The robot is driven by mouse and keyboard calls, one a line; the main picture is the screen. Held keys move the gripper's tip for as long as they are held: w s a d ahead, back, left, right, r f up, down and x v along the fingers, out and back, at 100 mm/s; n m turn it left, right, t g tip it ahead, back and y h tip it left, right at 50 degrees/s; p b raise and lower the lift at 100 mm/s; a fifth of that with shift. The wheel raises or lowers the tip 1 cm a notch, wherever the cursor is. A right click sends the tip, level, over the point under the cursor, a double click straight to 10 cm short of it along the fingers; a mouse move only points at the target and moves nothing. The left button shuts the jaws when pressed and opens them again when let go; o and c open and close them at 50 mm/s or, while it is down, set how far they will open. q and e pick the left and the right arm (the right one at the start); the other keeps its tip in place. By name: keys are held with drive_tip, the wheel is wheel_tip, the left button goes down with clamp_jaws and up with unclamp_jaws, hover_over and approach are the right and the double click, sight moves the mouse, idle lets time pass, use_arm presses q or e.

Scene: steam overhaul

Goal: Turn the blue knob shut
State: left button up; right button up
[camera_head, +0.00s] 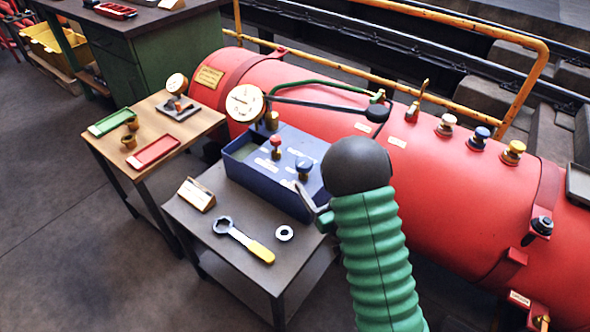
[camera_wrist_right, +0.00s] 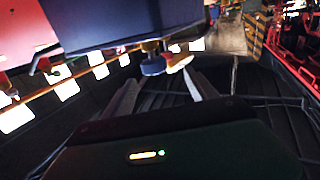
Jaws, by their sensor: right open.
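A blue knob (camera_head: 303,166) stands on the sloped top of a blue box (camera_head: 262,188) on the grey table, beside a red knob (camera_head: 276,143). A second blue knob (camera_head: 480,134) sits on the red boiler. My right gripper (camera_head: 312,199) is at the front right of the box, its fingers partly hidden by my dark wrist. In the wrist view, which looks upside down, the open fingers (camera_wrist_right: 160,80) point at a blue knob (camera_wrist_right: 152,66) just beyond their tips. No contact is visible. My left gripper is not in view.
A spanner (camera_head: 243,239), a steel ring (camera_head: 284,233) and a small sign (camera_head: 196,194) lie on the grey table (camera_head: 222,265). A pressure gauge (camera_head: 245,103) and a green pipe (camera_head: 318,86) rise behind the box. The red boiler (camera_head: 440,190) fills the right side.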

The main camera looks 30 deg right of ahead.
sight(299, 159)
drive_tip(key=b, duration=0.1)
drive_tip(key=f+b, duration=0.1)
drive_tip(key=b, duration=0.1)
drive_tip(key=shift+w+d+f, duration=0.15)
drive_tip(key=shift+w+d, duration=0.15)
drive_tip(key=shift+d, duration=0.1)
drive_tip(key=w, duration=0.3)
drive_tip(key=w+d, duration=0.1)
drive_tip(key=shift+w+r, duration=0.15)
drive_tip(key=shift+r, duration=0.15)
drive_tip(key=w, duration=0.3)
drive_tip(key=w+b, duration=0.1)
drive_tip(key=w, duration=0.2)
drive_tip(key=shift+w+a+r, duration=0.1)
drive_tip(key=shift+w+r, duration=0.05)
drive_tip(key=shift+r, duration=0.05)
drive_tip(key=shift+w, duration=0.3)
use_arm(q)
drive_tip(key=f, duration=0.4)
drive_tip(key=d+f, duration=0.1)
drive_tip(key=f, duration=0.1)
use_arm(e)
drive_tip(key=shift+d, duration=0.25)
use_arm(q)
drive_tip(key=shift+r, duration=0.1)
use_arm(e)
drive_tip(key=shift+c, duration=0.2)
drive_tip(key=c, duration=1.4)
drive_tip(key=shift+o, duration=0.2)
